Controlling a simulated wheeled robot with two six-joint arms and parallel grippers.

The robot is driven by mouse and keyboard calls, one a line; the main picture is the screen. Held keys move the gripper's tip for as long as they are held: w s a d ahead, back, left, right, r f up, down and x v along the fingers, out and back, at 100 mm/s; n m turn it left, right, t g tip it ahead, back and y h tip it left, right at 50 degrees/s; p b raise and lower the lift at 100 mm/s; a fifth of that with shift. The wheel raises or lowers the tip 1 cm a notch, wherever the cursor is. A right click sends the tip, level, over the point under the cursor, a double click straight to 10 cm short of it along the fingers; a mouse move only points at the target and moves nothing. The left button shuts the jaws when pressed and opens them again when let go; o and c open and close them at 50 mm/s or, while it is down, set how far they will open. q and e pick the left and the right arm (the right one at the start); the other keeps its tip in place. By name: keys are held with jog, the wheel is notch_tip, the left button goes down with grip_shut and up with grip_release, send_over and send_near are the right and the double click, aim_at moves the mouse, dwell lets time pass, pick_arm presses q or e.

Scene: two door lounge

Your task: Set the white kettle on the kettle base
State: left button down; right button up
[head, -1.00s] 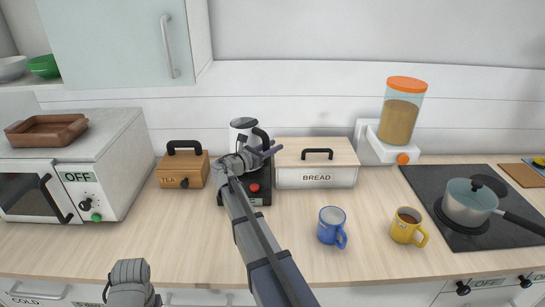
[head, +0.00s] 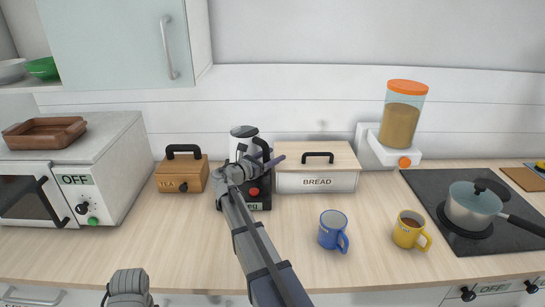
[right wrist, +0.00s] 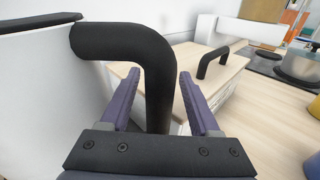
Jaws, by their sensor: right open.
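The white kettle (head: 243,144), with a black handle and lid, stands upright over the dark kettle base (head: 262,203), which has a red button. It appears to rest on the base, but my right gripper and arm hide where they meet. My right gripper (head: 271,158) is at the kettle's handle. In the right wrist view, its purple fingers (right wrist: 160,88) are open, one on each side of the black handle (right wrist: 157,85), with a gap visible beside it. The white kettle body (right wrist: 35,85) is at the left there. Only a grey part of my left arm shows, bottom left.
A wooden TEA box (head: 181,172) stands left of the base and a BREAD box (head: 317,182) close on its right. A blue mug (head: 332,230) and a yellow mug (head: 409,231) stand in front at right. The counter front left of my arm is clear.

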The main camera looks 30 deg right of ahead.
jog(key=v, duration=1.2)
jog(key=shift+p, duration=0.3)
